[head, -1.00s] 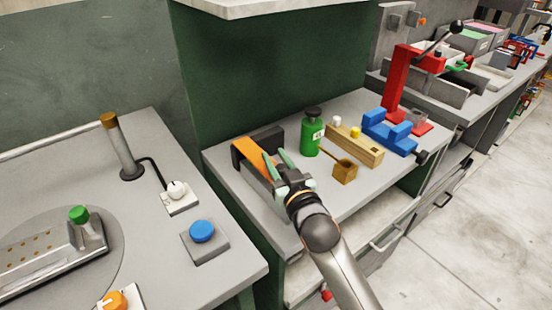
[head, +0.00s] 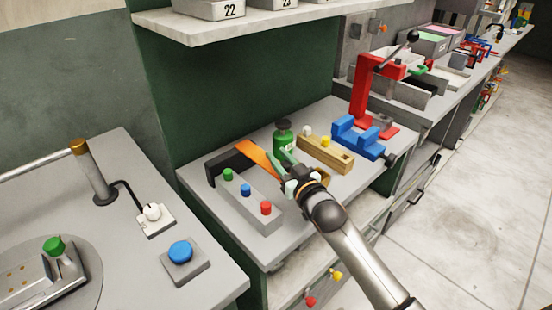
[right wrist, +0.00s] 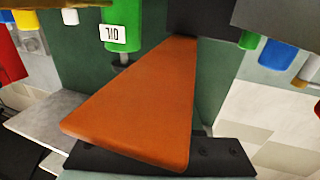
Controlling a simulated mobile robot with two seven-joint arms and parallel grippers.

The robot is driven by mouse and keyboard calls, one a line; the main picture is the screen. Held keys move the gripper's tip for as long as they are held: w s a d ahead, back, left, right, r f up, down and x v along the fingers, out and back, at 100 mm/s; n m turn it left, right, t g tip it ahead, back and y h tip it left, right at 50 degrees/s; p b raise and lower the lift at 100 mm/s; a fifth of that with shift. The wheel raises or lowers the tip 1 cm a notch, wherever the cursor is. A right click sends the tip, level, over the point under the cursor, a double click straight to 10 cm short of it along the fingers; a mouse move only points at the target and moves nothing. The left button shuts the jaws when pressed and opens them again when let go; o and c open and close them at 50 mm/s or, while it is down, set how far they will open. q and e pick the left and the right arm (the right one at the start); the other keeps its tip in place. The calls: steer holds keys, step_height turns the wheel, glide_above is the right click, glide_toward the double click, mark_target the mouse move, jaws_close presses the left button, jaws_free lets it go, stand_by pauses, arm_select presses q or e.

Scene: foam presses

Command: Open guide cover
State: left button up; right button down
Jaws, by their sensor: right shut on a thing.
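The orange guide cover (head: 256,155) is swung out to the right of a grey block (head: 245,206). The block's green (head: 228,174), blue (head: 246,190) and red (head: 266,208) knobs are uncovered. One end of the cover is at a black bracket (head: 226,163) at the block's back. My right gripper (head: 284,170) is shut on the cover's free end; the exact finger contact is hard to see. The cover (right wrist: 145,105) fills the middle of the right wrist view. My left gripper is not in view.
A green oil bottle (head: 283,135) stands close behind the cover and gripper. A wooden block (head: 322,152), a blue vise (head: 358,138) and a red press (head: 364,88) are to the right. A blue button (head: 180,252) is on the left bench. A shelf (head: 260,32) hangs above.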

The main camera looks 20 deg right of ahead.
steer(key=c, duration=0.6)
jaws_free()
steer(key=s, duration=0.8)
steer(key=s+d, duration=0.1)
steer(key=s, duration=0.3)
steer(key=shift+s, duration=0.25)
